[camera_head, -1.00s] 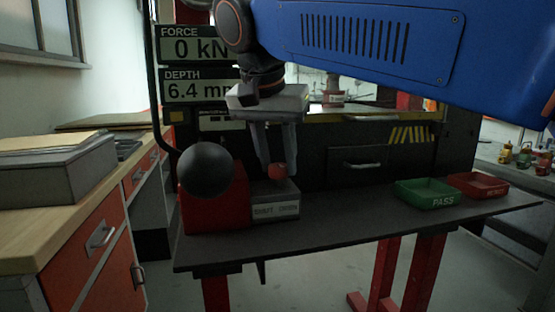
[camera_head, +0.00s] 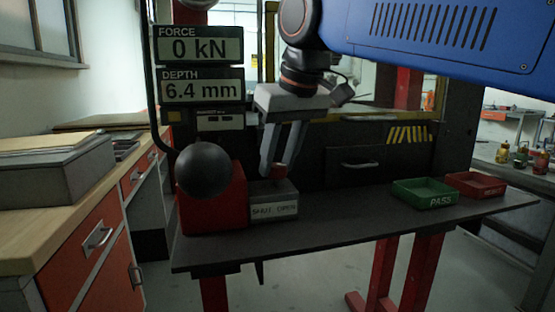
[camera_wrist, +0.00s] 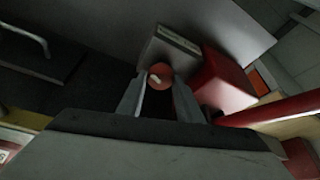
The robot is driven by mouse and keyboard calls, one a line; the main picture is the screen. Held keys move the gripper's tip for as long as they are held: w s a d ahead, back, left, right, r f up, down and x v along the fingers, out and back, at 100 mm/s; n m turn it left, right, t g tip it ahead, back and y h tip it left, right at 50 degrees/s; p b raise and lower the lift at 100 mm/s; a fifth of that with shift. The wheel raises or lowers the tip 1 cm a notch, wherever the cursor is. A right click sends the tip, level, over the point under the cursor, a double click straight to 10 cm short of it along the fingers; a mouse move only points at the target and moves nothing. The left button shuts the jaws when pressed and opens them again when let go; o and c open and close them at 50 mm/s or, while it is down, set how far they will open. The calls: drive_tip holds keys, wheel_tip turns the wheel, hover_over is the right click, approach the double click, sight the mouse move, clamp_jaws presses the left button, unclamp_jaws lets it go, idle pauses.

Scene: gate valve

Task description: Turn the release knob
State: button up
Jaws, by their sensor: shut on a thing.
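The release knob (camera_head: 279,171) is small and red and sits on top of a grey box (camera_head: 273,207) whose front label reads "SHUT OPEN". My gripper (camera_head: 273,170) reaches down from above and is shut on the knob, its fingers tilted. In the wrist view the red knob (camera_wrist: 160,76), with a pale mark on its face, lies between the two fingertips (camera_wrist: 158,82). The fingers partly hide the knob in the head view.
A red block (camera_head: 212,205) with a black ball (camera_head: 205,170) stands left of the grey box. A green PASS tray (camera_head: 425,192) and a red tray (camera_head: 474,184) lie on the right of the bench (camera_head: 340,225). Displays (camera_head: 200,66) read 0 kN and 6.4 mm.

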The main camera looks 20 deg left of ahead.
drive_tip(key=n, duration=0.2)
drive_tip(key=n+g, duration=0.1)
drive_tip(key=n, duration=0.1)
drive_tip(key=shift+w+d+n+g+y, duration=0.1)
drive_tip(key=shift+n+g+y, duration=0.2)
drive_tip(key=shift+n, duration=0.1)
idle(0.5)
drive_tip(key=o, duration=1)
drive_tip(key=shift+o, duration=0.2)
drive_tip(key=v, duration=1.7)
drive_tip(key=shift+w+d+r, duration=0.15)
drive_tip(key=shift+d, duration=0.05)
